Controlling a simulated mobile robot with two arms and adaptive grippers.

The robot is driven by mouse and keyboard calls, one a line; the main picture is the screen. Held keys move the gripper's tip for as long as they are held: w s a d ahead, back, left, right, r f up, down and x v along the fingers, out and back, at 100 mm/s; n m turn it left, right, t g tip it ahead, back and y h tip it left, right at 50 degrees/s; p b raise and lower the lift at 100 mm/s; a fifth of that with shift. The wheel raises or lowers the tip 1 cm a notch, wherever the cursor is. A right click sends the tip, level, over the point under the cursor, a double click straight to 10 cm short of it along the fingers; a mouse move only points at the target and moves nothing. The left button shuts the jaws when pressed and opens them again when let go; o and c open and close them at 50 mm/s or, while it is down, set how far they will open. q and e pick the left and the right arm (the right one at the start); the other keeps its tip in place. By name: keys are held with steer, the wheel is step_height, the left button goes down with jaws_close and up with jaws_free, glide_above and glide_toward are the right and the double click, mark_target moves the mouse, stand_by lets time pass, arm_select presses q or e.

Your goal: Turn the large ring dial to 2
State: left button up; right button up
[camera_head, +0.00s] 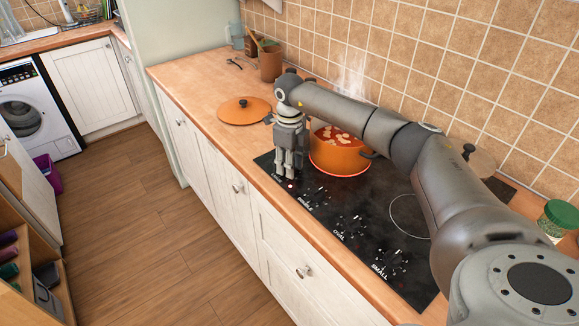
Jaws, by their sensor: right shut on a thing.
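The black cooktop (330,215) has a row of dials along its front edge. My right gripper (289,172) points down at the far left end of this row. Its fingers are shut on a dial there, which they hide almost fully, so its setting and label cannot be read. A small red light (291,186) shows just in front of the fingers. My left gripper is not in view.
An orange pot (338,158) of steaming soup stands close right of my gripper, with a red glow at its base. An orange lid (244,110) lies on the wooden counter (190,75) to the left. A green-lidded jar (557,218) stands at the right.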

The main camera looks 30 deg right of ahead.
steer(key=n+b, duration=0.1)
steer(key=n, duration=0.2)
steer(key=shift+w+d+n, duration=0.1)
steer(key=shift+n, duration=0.3)
steer(key=n, duration=0.3)
steer(key=shift+n+b, duration=0.3)
steer(key=shift+b, duration=0.1)
steer(key=n+b, duration=0.1)
steer(key=n, duration=0.5)
steer(key=shift+w+r, duration=0.1)
steer(key=shift+w, duration=0.05)
steer(key=shift+n, duration=0.3)
steer(key=o, duration=0.9)
steer(key=shift+o, duration=0.5)
step_height(320, 180, up, 12)
